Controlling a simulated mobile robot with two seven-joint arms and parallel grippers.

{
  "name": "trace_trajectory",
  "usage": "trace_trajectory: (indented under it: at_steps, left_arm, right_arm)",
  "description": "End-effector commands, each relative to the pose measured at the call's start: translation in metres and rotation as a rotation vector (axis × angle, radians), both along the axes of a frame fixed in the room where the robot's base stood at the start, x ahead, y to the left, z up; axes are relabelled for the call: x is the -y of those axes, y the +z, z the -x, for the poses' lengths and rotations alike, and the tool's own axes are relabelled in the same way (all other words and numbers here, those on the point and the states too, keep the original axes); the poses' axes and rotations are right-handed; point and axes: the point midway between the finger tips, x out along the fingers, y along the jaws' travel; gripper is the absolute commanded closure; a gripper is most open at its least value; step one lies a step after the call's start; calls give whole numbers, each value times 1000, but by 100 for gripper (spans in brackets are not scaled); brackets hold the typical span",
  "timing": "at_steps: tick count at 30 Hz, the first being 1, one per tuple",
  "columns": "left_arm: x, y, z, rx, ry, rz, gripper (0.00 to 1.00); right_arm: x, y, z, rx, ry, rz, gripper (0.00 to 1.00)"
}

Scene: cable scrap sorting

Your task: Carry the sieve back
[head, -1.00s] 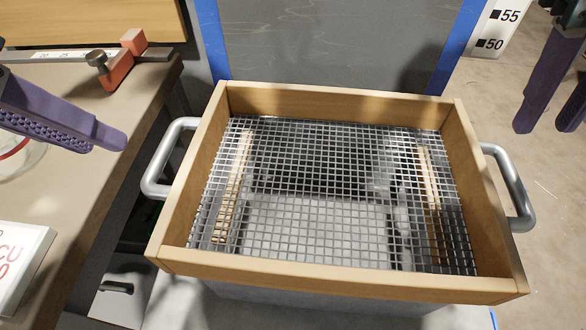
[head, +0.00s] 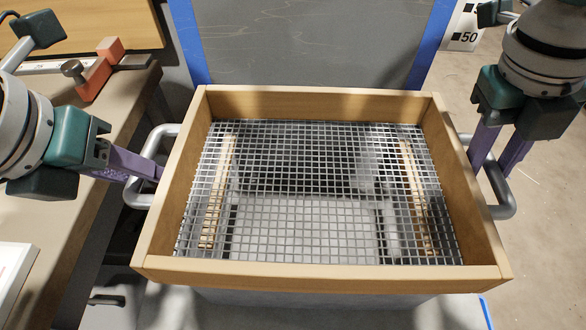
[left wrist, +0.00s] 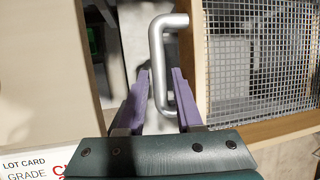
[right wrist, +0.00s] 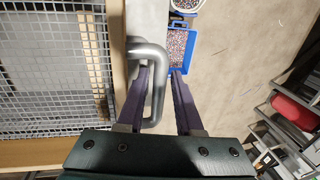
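The sieve (head: 320,274) is a wooden frame with a wire mesh floor and a grey metal handle on each side. It sits level on a grey support. My left gripper (head: 153,172) is at the left handle (head: 131,190); in the left wrist view its purple fingers are apart, with the handle bar (left wrist: 156,62) between them. My right gripper (head: 490,168) is at the right handle (head: 505,210); in the right wrist view its fingers are apart, with the handle bar (right wrist: 158,80) between them. Neither gripper is visibly closed on its handle.
A bench (head: 90,150) with an orange clamp-like piece (head: 97,72) and a white card (head: 12,268) stands at the left. A grey panel with blue edges (head: 300,40) rises behind the sieve. A blue tray of granules (right wrist: 180,50) is on the floor at the right.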

Motion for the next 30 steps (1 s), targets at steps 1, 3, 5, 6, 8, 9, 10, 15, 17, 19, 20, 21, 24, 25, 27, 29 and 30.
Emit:
trace_trajectory:
  at_steps: [1, 3, 5, 6, 8, 9, 10, 15, 17, 19, 20, 21, 24, 25, 27, 29, 30]
  left_arm:
    - [1, -2, 0, -1, 1, 0, 65]
    - [1, -2, 0, -1, 1, 0, 65]
    - [1, -2, 0, -1, 0, 0, 65]
    - [1, -2, 0, -1, 0, 0, 65]
    - [0, -2, 0, -1, 0, 0, 65]
    - [0, -2, 0, -1, 0, 0, 65]
    - [0, -2, 0, -1, 0, 0, 69]
    - [0, -2, 0, -1, 0, 0, 88]
    - [0, -2, 0, -1, 0, 0, 95]
    - [0, -2, 0, -1, 1, 0, 100]
    - [0, -2, 0, -1, 0, 0, 100]
    - [0, -2, 0, -1, 1, 0, 100]
    - [0, -2, 0, -1, 1, 0, 100]
    - [0, -2, 0, -1, 1, 0, 100]
    - [0, -2, 0, -1, 1, 0, 100]
    - [0, -2, 0, -1, 1, 0, 100]
    - [0, -2, 0, -1, 1, 0, 100]
  right_arm:
    - [0, -2, 0, 0, 1, 0, 65]
    - [0, -2, 0, 0, 1, 0, 65]
    - [0, -2, 0, 1, 1, -1, 65]
    - [0, -2, 0, 1, 1, -1, 65]
    - [0, -2, 0, 0, 1, 0, 65]
    - [0, -2, 0, 0, 1, 0, 65]
    - [0, -2, 0, 0, 1, 0, 69]
    - [0, -2, 0, 0, 1, 0, 88]
    - [0, -2, 0, 0, 1, 0, 95]
    - [0, -2, 0, 0, 1, 0, 100]
    - [0, -2, 0, 0, 1, 0, 100]
    - [0, -2, 0, 0, 1, 0, 100]
    - [0, -2, 0, 0, 1, -1, 100]
    - [0, -2, 0, 0, 1, 0, 100]
    - [0, -2, 0, 0, 1, -1, 100]
    - [0, -2, 0, 0, 1, 0, 100]
    - [0, -2, 0, 1, 1, -1, 100]
